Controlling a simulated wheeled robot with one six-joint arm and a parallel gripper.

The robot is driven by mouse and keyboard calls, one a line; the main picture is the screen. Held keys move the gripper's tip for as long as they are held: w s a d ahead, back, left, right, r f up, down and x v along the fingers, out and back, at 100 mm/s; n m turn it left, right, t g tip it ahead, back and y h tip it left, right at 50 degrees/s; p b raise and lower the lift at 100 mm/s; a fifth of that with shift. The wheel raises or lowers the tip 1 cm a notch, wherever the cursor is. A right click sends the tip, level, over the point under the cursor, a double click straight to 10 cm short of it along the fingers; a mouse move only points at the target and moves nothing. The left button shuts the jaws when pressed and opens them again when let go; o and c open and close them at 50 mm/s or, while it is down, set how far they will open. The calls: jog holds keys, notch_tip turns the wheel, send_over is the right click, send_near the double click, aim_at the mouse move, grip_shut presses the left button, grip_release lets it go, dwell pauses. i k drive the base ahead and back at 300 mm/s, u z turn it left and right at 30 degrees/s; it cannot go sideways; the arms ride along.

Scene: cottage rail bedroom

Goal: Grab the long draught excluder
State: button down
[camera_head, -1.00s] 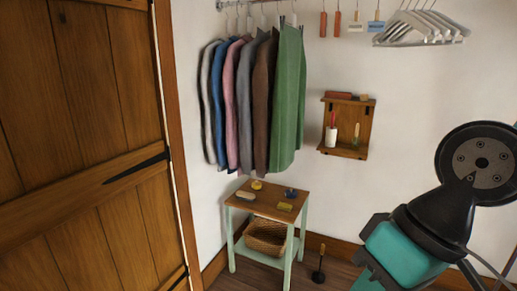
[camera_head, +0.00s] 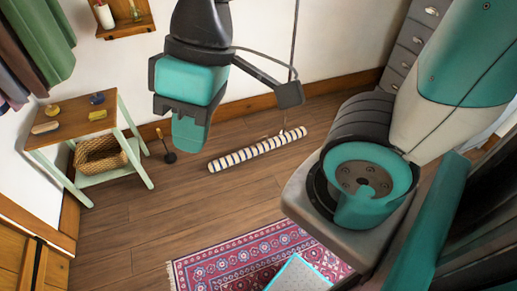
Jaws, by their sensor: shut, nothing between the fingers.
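The long draught excluder (camera_head: 250,152) is a striped white, dark and yellowish roll. It lies on the wooden floor near the back wall's skirting board, slanting up to the right. A thin cord-like line rises from near its right end. My gripper (camera_head: 190,140) hangs in the upper middle of the view, pointing down, its teal fingers shut with nothing held. In the picture it is left of the excluder's left end and appears higher than the floor, apart from it.
A small table (camera_head: 75,123) with a wicker basket (camera_head: 100,155) below stands left. A dark upright tool (camera_head: 167,150) stands beside it. A patterned rug (camera_head: 215,265) lies in front, and grey drawers (camera_head: 415,35) stand at back right. Floor between rug and excluder is clear.

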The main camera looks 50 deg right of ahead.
aim_at(243, 154)
jog(key=z, duration=1.55)
jog(key=i, duration=2.3)
jog(key=u, duration=1.25)
